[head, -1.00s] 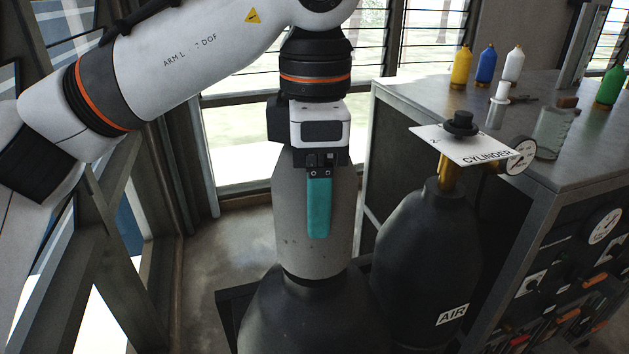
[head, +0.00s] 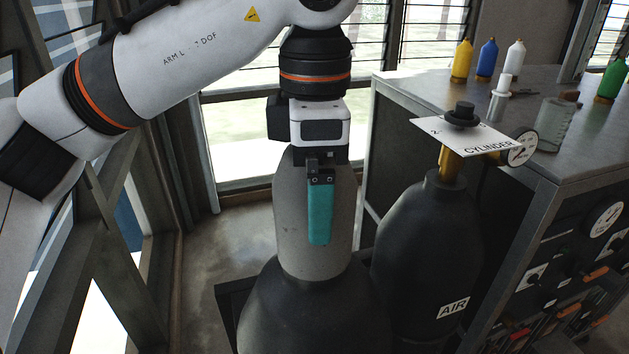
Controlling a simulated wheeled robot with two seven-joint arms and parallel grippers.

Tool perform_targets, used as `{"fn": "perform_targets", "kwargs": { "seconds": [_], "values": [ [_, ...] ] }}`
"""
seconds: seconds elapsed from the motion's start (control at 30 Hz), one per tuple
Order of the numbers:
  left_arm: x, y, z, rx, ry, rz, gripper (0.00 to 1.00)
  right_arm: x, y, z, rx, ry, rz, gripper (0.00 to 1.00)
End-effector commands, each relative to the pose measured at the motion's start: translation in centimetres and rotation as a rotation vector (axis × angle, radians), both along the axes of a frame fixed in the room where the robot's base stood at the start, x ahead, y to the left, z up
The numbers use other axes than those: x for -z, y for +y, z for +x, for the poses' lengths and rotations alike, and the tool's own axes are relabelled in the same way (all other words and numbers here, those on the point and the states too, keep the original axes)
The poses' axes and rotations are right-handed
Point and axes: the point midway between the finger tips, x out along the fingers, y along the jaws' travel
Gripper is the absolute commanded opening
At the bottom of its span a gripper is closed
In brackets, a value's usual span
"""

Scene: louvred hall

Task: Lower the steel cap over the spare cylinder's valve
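The steel cap (head: 292,225) is a grey, scuffed, upright sleeve. It stands on the neck of the black spare cylinder (head: 310,315), its lower rim meeting the shoulder with no dark gap showing. The spare cylinder's valve is hidden, inside the cap as far as I can see. My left gripper (head: 320,215) points down at the cap's top. Its near teal finger hangs in front of the cap, spread outward from the palm. The far finger is hidden behind the cap. The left gripper looks open. My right gripper is not in view.
A second black cylinder (head: 425,250), labelled AIR, stands close on the right with a brass valve, a CYLINDER card (head: 460,137) and a gauge (head: 522,149). A metal bench (head: 420,92) with bottles is behind it. Window framing (head: 100,230) rises at left.

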Motion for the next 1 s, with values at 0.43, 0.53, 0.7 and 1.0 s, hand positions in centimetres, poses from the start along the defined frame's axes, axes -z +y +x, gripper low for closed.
{"fn": "perform_targets", "kwargs": {
  "seconds": [0.43, 0.53, 0.7, 1.0],
  "values": [
    [-3.3, 0.0, 0.0, 0.001, 0.000, 0.002, 1.00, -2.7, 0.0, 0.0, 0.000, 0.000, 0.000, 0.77],
    [-4.5, 0.0, 0.0, 0.001, 0.001, 0.001, 1.00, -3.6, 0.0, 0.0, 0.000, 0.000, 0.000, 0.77],
    [-6.5, -0.1, 0.0, 0.001, 0.001, 0.001, 1.00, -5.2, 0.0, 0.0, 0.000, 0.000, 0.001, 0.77],
    [-6.9, 0.0, 0.0, 0.001, 0.001, 0.001, 1.00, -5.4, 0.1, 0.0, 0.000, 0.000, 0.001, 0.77]
  ]
}}
